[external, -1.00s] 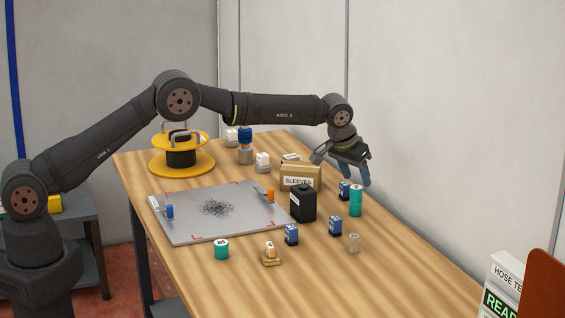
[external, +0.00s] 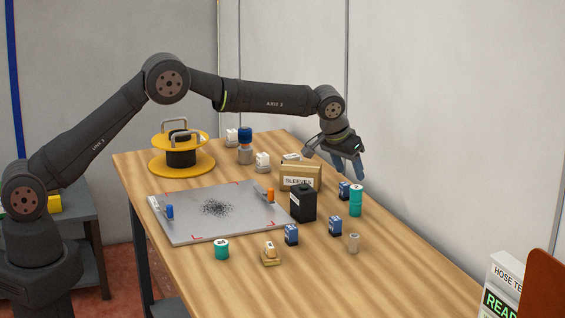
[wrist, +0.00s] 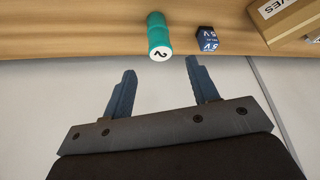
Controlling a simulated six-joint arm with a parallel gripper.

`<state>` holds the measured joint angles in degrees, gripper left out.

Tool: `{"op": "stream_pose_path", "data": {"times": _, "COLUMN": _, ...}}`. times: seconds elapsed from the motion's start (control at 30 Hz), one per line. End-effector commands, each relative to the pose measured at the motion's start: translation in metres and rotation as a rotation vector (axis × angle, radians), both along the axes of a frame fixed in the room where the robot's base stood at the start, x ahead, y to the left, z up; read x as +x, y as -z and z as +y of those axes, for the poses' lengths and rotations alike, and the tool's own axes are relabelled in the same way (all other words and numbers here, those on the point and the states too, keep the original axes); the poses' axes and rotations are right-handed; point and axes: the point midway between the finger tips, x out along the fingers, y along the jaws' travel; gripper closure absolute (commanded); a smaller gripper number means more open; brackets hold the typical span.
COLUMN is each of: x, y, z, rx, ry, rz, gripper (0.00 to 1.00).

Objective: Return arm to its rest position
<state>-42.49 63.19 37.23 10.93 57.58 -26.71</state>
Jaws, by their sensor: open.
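My gripper (external: 347,170) is above the far right edge of the table (external: 330,279) in the external view, behind the sleeves box. Its two blue fingers are spread apart with nothing between them; they also show in the wrist view (wrist: 157,82). A teal cylinder (external: 356,201) stands upright on the table below the gripper, apart from it. In the wrist view the cylinder (wrist: 159,38) has a white end marked 2 and lies beyond the fingertips. A dark blue block (external: 344,190) stands beside it and also shows in the wrist view (wrist: 207,40).
A box labelled SLEEVES (external: 300,177) and a black container (external: 303,204) stand near the gripper. A grey plate (external: 185,228) with dark specks lies left of them. A yellow spool (external: 181,165) stands behind it. The wall (external: 450,120) rises close behind the table's right edge.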

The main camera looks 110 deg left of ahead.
Motion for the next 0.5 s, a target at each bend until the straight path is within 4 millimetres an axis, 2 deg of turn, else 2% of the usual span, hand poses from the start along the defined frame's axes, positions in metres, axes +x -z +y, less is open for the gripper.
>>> {"op": "stream_pose_path", "data": {"times": 0.23, "x": -0.008, "y": -0.046, "z": -0.018, "rx": 0.001, "ry": 0.000, "rz": -0.002, "gripper": 0.46}}
{"op": "stream_pose_path", "data": {"times": 0.5, "x": 0.000, "y": 0.006, "z": 0.001, "rx": -0.003, "ry": -0.001, "rz": 0.003, "gripper": 0.46}}
